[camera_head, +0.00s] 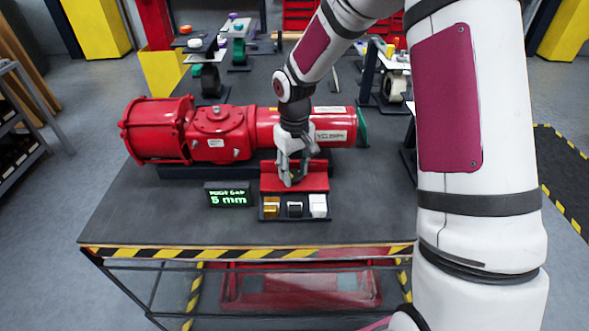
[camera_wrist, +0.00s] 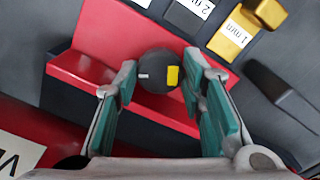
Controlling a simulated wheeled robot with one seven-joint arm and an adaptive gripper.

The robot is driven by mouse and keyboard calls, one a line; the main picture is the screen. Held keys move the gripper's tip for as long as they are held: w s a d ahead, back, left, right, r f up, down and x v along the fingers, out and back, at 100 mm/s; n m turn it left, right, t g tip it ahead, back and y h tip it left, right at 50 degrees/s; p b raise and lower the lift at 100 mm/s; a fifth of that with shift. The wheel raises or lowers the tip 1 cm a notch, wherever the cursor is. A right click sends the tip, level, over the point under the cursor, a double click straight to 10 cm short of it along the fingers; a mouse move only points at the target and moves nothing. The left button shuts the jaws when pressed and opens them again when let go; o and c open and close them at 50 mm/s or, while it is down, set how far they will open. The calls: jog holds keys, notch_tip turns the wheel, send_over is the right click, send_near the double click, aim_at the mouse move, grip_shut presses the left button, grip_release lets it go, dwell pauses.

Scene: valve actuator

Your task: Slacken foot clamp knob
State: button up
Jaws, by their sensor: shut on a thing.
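The foot clamp knob (camera_wrist: 153,72) is a dark round knob with a yellow mark on its right and a small pale mark on its left in the wrist view. It stands on the red foot block (camera_wrist: 105,45), which also shows in the head view (camera_head: 318,183). My gripper (camera_head: 291,181) points down over this block, and its green-padded fingers (camera_wrist: 162,76) are shut on the knob from both sides. In the head view the fingers mostly hide the knob. The red valve actuator (camera_head: 220,122) lies along the table just behind.
A display (camera_head: 228,195) reads 5 mm. In front of the block, a dark tray (camera_head: 282,216) holds a gold block (camera_head: 271,206), a black block (camera_head: 294,209) and a white block (camera_head: 318,206). The table's front left (camera_head: 150,215) is clear. Other fixtures stand behind.

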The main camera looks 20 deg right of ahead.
aim_at(295, 175)
jog(key=shift+w, duration=0.1)
jog(key=o, duration=1.1)
jog(key=shift+o, duration=0.2)
jog(key=m+b, duration=0.1)
jog(key=m, duration=0.5)
jog(key=shift+b, duration=0.3)
notch_tip(295, 175, up, 14)
jog(key=r, duration=0.1)
jog(key=s+r+n+t+b, duration=0.3)
jog(key=s+t, duration=0.1)
jog(key=s, duration=2)
jog(key=shift+d+r+b, duration=0.2)
jog(key=shift+b, duration=0.1)
